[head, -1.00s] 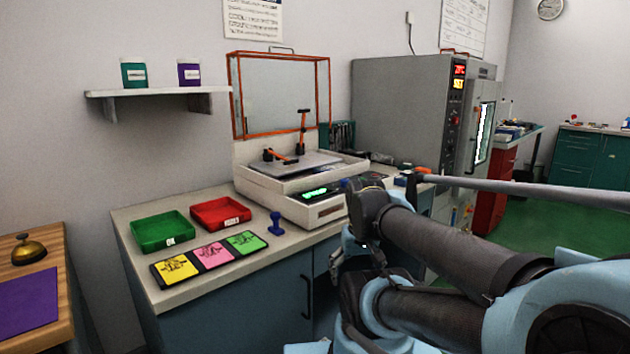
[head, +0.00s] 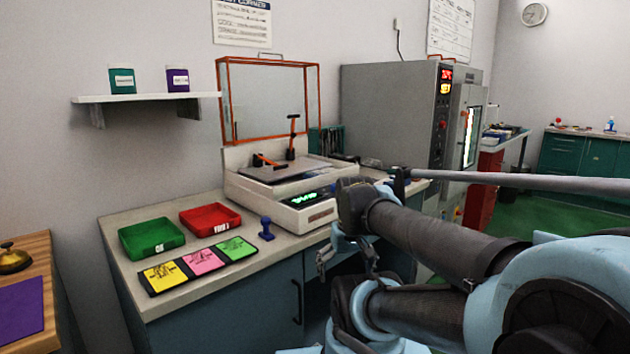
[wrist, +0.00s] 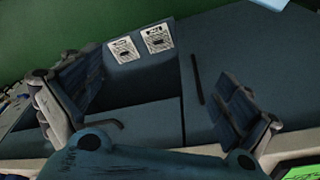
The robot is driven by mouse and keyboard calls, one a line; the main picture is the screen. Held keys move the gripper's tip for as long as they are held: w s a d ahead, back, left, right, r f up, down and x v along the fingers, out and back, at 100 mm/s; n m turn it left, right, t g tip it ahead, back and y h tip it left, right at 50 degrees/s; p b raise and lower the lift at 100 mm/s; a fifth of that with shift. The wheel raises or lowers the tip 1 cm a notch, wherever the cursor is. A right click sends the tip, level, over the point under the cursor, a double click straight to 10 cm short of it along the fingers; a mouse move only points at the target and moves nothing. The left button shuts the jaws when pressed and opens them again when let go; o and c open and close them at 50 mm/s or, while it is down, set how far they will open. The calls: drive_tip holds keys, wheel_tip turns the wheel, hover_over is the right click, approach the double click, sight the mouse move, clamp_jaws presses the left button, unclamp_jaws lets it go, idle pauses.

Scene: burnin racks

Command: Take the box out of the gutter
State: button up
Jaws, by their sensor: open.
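I cannot make out a box or a gutter in either view. My gripper (head: 347,258) is open and empty in front of the dark blue cabinet under the bench, below the bench top. In the wrist view its two jaws (wrist: 160,100) stand wide apart at left and right, with cabinet fronts behind them. My arm hides part of the bench's right end and the space beneath it.
The bench (head: 205,268) carries a green tray (head: 150,238), a red tray (head: 210,218), three coloured cards (head: 203,262), a blue stamp (head: 266,229) and a white machine (head: 300,210) with an orange-framed cover (head: 268,100). A grey oven (head: 390,110) stands behind. Green floor shows at right.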

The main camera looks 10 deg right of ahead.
drive_tip(key=w+r+n+y, duration=0.1)
drive_tip(key=w+r+n, duration=0.2)
drive_tip(key=w+r, duration=1.5)
drive_tip(key=n+t+y, duration=0.1)
drive_tip(key=n, duration=0.2)
approach(316, 173)
drive_tip(key=x, duration=0.5)
drive_tip(key=shift+w+d, duration=0.15)
drive_tip(key=shift+d, duration=0.3)
drive_tip(key=shift+a+x, duration=0.15)
drive_tip(key=shift+x, duration=1.2)
drive_tip(key=shift+a+x, duration=0.15)
drive_tip(key=shift+x, duration=1.2)
drive_tip(key=shift+c, duration=0.5)
drive_tip(key=shift+r, duration=0.1)
drive_tip(key=c, duration=1.2)
